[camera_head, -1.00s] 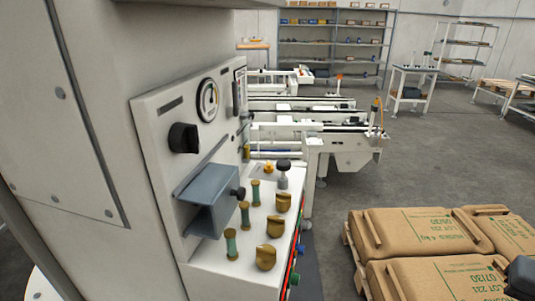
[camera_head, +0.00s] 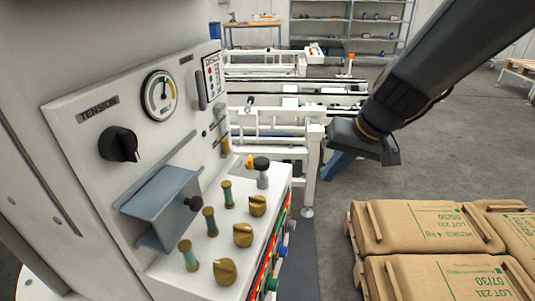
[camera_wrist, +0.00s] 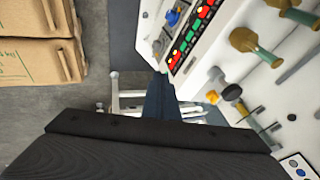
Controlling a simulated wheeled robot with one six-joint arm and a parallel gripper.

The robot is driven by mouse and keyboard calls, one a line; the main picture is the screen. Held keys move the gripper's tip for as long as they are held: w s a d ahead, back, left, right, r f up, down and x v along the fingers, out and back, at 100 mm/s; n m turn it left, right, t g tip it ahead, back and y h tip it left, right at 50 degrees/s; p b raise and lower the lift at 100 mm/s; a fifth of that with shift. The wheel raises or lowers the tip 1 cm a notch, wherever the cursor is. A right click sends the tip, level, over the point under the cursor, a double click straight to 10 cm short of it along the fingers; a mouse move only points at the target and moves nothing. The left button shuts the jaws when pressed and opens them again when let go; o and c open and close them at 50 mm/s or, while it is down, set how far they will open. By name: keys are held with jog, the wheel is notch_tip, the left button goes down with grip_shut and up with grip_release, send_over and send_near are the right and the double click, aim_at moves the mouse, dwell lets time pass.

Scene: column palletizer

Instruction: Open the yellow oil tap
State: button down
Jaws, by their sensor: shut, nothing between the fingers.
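A small yellow tap (camera_head: 250,161) sits at the far end of the white machine's ledge, beside a black-topped grey fitting (camera_head: 262,166) that partly hides it. The tap also shows in the wrist view (camera_wrist: 212,97), right of my fingers. My gripper (camera_head: 335,168) hangs in the air to the right of the ledge, apart from the tap. Its blue fingers (camera_wrist: 159,98) are shut and empty, pointing away from the wrist camera. The tap's handle position is too small to tell.
Three brass knobs (camera_head: 243,235) and three green sight glasses (camera_head: 209,221) stand on the ledge. A grey box (camera_head: 165,205) juts from the panel. Sacks (camera_head: 425,228) lie on a pallet at right. White conveyor frames (camera_head: 270,120) stand behind. Grey floor is free between ledge and sacks.

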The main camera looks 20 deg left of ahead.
aim_at(250, 162)
jog(key=w+a+r+n+y, duration=0.2)
jog(key=a+r, duration=0.3)
jog(key=a, duration=0.6)
jog(key=shift+y, duration=0.4)
jog(key=w+a+f, duration=0.1)
jog(key=f, duration=0.1)
jog(key=w+a+f+p, duration=0.1)
jog(key=f, duration=0.2)
jog(key=w+a+f, duration=0.1)
jog(key=f, duration=0.1)
jog(key=shift+f+p, duration=0.25)
jog(key=shift+p, duration=0.15)
jog(key=s+a, duration=0.1)
jog(key=a, duration=0.1)
jog(key=a+p, duration=0.1)
jog(key=s+a+p, duration=0.1)
jog(key=a, duration=0.1)
jog(key=shift+s+a+f, duration=0.2)
jog(key=shift+s+a, duration=0.1)
jog(key=shift+a, duration=0.05)
jog(key=shift+w+d, duration=0.2)
